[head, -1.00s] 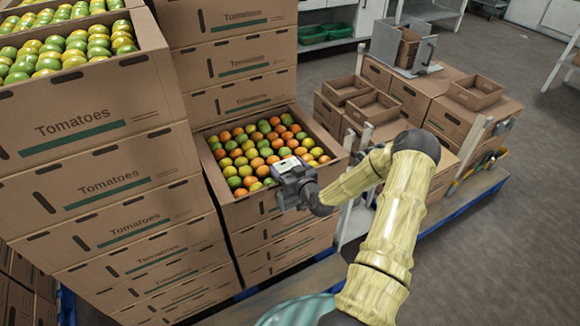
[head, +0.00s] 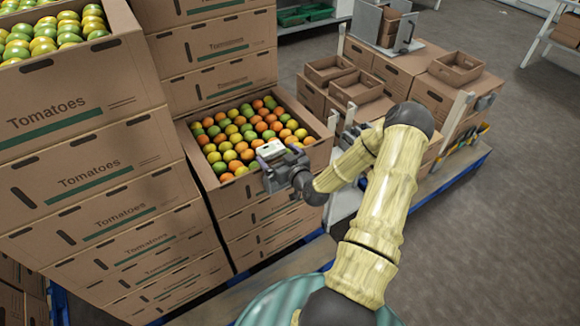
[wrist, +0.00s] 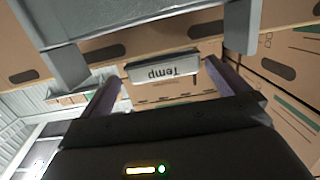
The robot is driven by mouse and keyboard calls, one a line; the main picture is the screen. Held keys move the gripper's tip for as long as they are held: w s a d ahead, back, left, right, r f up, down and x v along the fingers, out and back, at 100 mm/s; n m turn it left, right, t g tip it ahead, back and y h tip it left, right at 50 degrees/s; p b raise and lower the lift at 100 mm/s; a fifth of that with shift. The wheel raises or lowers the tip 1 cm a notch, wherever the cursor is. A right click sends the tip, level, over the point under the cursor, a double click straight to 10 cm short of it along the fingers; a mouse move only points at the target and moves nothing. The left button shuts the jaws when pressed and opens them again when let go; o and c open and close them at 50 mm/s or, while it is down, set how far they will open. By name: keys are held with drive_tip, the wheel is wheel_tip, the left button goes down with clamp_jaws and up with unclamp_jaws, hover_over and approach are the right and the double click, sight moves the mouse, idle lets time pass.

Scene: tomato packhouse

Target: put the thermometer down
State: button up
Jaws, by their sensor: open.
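In the head view my gripper (head: 272,163) is at the near right side of the open tomato crate (head: 318,155). A small white patch shows at the gripper's end; I cannot tell whether it is the thermometer. A large grey panel (wrist: 130,25) crosses the top of the wrist view close up; what it belongs to is unclear.
Tall stacks of tomato boxes (head: 75,185) stand at the left. Empty cartons (head: 455,68) and a grey metal stand (head: 372,20) are at the back right. White posts (head: 455,115) rise beside my arm. The floor (head: 500,240) at the right is clear.

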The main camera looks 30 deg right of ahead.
drive_tip(key=s+r, duration=0.1)
drive_tip(key=s, duration=0.7)
drive_tip(key=shift+b, duration=0.4)
drive_tip(key=shift+r, duration=0.1)
drive_tip(key=s+a+n+g+y, duration=0.1)
drive_tip(key=s+a+n+g, duration=0.15)
drive_tip(key=a+g, duration=0.55)
drive_tip(key=s+a+r+m+g+h, duration=0.1)
drive_tip(key=s+a+r+m+g, duration=0.2)
drive_tip(key=s+a+r, duration=0.6)
drive_tip(key=s+r+g, duration=0.2)
drive_tip(key=s, duration=0.1)
drive_tip(key=shift+s+a+r+g+h, duration=0.3)
drive_tip(key=shift+s+a+r, duration=0.05)
drive_tip(key=shift+s+a, duration=0.05)
